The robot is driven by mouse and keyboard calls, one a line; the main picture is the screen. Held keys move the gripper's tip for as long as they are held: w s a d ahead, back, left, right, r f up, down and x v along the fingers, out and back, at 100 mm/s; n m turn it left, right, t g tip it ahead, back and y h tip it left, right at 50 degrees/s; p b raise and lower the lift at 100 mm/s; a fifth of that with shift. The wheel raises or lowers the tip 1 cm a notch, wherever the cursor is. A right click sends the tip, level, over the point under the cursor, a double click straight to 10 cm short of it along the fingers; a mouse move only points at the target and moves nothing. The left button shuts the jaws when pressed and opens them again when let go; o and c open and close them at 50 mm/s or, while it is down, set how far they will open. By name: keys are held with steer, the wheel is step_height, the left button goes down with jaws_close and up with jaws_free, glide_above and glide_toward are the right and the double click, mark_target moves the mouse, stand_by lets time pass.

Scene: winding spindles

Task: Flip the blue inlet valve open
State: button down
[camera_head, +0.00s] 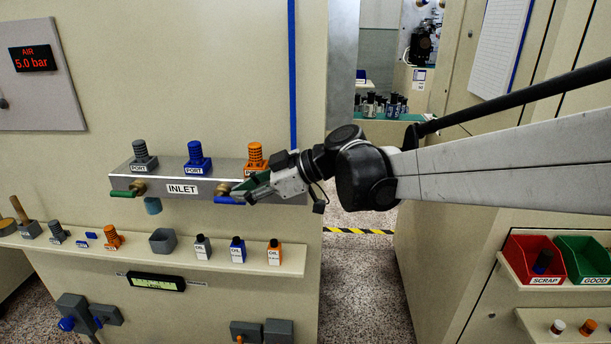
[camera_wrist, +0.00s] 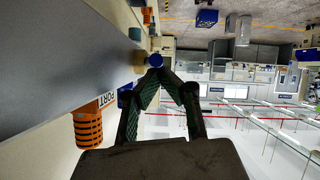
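The blue inlet valve lever (camera_head: 229,200) lies roughly level at the right front of the steel INLET manifold (camera_head: 183,176), pointing left. My gripper (camera_head: 240,192) comes in from the right, with its tips close beside the lever. In the wrist view the green-padded fingers (camera_wrist: 154,76) meet in a V and look shut with nothing clearly between them. The blue lever (camera_wrist: 155,60) shows nearly end-on just beyond the tips, by its brass body (camera_wrist: 139,61). I cannot tell whether the tips touch it. The fingers partly hide the valve in the head view.
A green lever (camera_head: 124,193) sits at the manifold's left. Grey (camera_head: 143,156), blue (camera_head: 196,157) and orange (camera_head: 255,158) port fittings stand on top, the orange one close to my gripper. A shelf (camera_head: 120,243) with bottles and parts lies below. The gauge (camera_head: 34,57) reads 5.0 bar.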

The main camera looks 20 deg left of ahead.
steer(key=shift+d, duration=0.1)
step_height(320, 180, up, 5)
steer(key=p, duration=0.3)
steer(key=w+d+r, duration=0.1)
steer(key=d, duration=0.8)
steer(key=shift+w+d+b, duration=0.15)
steer(key=shift+d+b, duration=0.15)
steer(key=shift+b, duration=0.1)
steer(key=s+d+f+m+t+h, duration=0.3)
steer(key=d+m, duration=0.4)
steer(key=d, duration=0.7)
steer(key=s+d+f+m+t+h, duration=0.3)
steer(key=s+d+f+m+h, duration=0.2)
steer(key=d, duration=0.9)
steer(key=s+d+f+m+t+h, duration=0.3)
steer(key=s+d+m, duration=0.3)
steer(key=d+m, duration=0.4)
steer(key=d+h, duration=0.1)
steer(key=d, duration=0.3)
steer(key=shift+d+f+m+t+h, duration=0.2)
steer(key=shift+f+m+t+h, duration=0.1)
steer(key=shift+f+m, duration=0.1)
